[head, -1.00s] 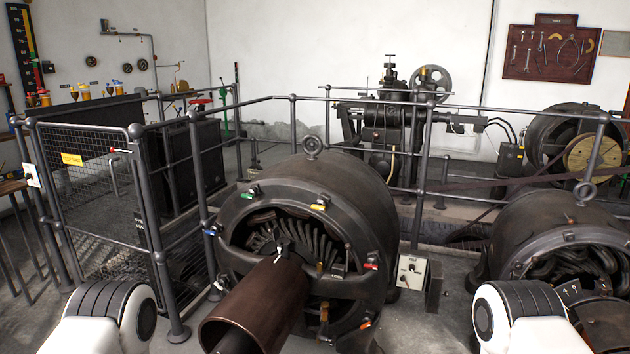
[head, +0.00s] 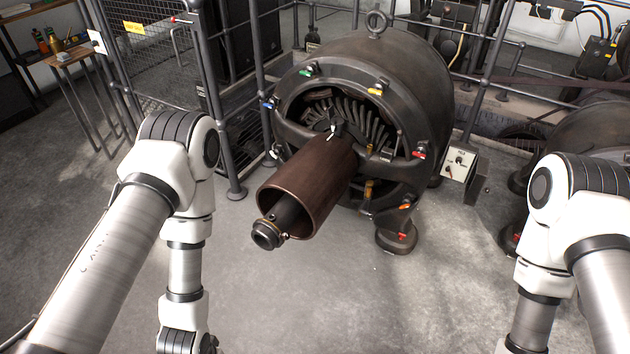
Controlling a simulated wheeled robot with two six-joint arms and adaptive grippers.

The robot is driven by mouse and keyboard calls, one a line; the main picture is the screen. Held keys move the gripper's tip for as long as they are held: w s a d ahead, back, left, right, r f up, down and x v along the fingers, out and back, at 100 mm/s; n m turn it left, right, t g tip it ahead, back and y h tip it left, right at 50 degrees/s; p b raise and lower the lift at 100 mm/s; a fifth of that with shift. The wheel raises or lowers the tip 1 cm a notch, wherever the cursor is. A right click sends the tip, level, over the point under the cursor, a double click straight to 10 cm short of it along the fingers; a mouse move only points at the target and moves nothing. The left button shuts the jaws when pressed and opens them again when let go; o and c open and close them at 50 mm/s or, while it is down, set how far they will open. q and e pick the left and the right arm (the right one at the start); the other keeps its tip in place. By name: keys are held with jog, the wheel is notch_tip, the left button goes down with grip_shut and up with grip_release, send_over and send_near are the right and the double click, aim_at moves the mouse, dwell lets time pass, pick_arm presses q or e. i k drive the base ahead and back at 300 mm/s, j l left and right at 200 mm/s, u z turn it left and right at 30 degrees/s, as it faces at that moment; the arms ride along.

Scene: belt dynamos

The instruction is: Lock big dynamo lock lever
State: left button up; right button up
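The big dynamo (head: 398,62) stands in the middle of the head view, a dark round housing with copper-like windings inside its open front. A brown cylinder (head: 310,178) on a shaft (head: 268,233) sticks out of it toward me. A small pale lever (head: 332,131) shows at the cylinder's upper inner end; I cannot tell whether it is the lock lever or how it is set. Small coloured tabs sit around the housing rim, among them a green one (head: 305,72) and a yellow one (head: 376,91). My arms hang down on both sides, apart from the dynamo. Both grippers are out of the frame.
Metal railings and a mesh gate (head: 160,55) are at the left and behind. A second dynamo (head: 590,135) is at the right, partly behind my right arm. The floor in front is clear.

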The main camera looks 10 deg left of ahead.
aim_at(400, 133)
jog(key=i+l+u, duration=0.25)
jog(key=i, duration=0.25)
jog(key=i+l+u, duration=0.2)
jog(key=i+l, duration=0.3)
